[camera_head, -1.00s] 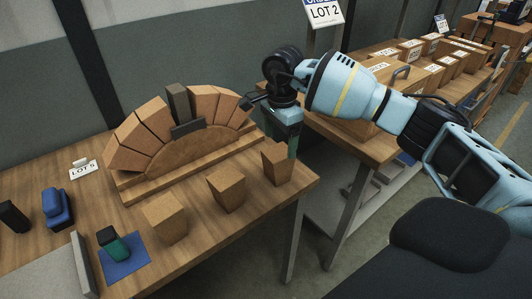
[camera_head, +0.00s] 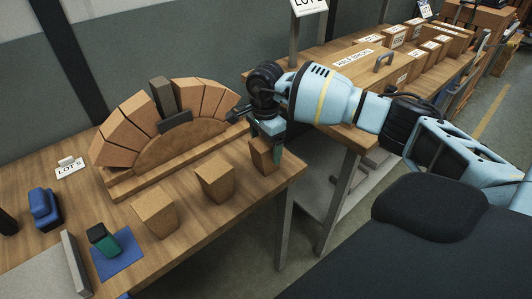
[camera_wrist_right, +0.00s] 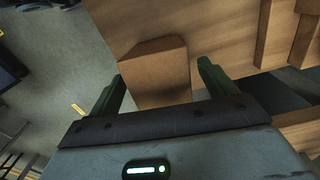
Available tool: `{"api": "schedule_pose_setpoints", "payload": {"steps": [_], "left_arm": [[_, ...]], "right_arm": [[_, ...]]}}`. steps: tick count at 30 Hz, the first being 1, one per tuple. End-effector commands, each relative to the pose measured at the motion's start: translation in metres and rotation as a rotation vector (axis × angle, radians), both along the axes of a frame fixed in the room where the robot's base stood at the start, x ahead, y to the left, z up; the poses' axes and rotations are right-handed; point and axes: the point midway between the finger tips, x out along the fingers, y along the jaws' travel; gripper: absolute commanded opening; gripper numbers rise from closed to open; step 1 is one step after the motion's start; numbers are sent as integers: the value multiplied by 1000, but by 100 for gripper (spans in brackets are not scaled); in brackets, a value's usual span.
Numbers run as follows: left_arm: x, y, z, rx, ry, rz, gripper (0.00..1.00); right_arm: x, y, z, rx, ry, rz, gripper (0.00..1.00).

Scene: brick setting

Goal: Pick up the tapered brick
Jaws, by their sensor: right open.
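Three tapered bricks stand apart in a row on the wooden table: a left one (camera_head: 156,213), a middle one (camera_head: 215,183) and a right one (camera_head: 263,157). My right gripper (camera_head: 276,148) is at the right brick, partly overlapping it in the head view. In the right wrist view the open fingers (camera_wrist_right: 160,77) lie to either side of a tapered brick (camera_wrist_right: 155,72), with visible gaps. That brick still stands on the table. Whether the fingertips reach below its top is hard to tell. My left gripper is out of view.
A brick arch on a wooden form (camera_head: 185,146), with a grey keystone block (camera_head: 162,97), stands behind the bricks. A green-black item (camera_head: 103,238) sits on a blue mat (camera_head: 120,262). A blue object (camera_head: 44,208) is at left. A second table (camera_head: 345,133) with boxes stands right.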

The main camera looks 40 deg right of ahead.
Motion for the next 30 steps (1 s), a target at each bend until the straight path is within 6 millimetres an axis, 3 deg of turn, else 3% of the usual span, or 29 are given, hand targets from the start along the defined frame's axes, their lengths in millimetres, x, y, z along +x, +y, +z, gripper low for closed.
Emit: {"api": "schedule_pose_setpoints", "payload": {"steps": [4,12,25,30], "left_arm": [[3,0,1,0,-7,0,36],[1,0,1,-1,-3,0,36],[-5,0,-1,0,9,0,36],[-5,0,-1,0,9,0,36]], "right_arm": [[0,0,-13,0,1,-1,84],[0,0,-15,-1,0,-1,82],[0,0,-14,0,0,-1,27],[0,0,-14,0,-2,-1,27]]}}
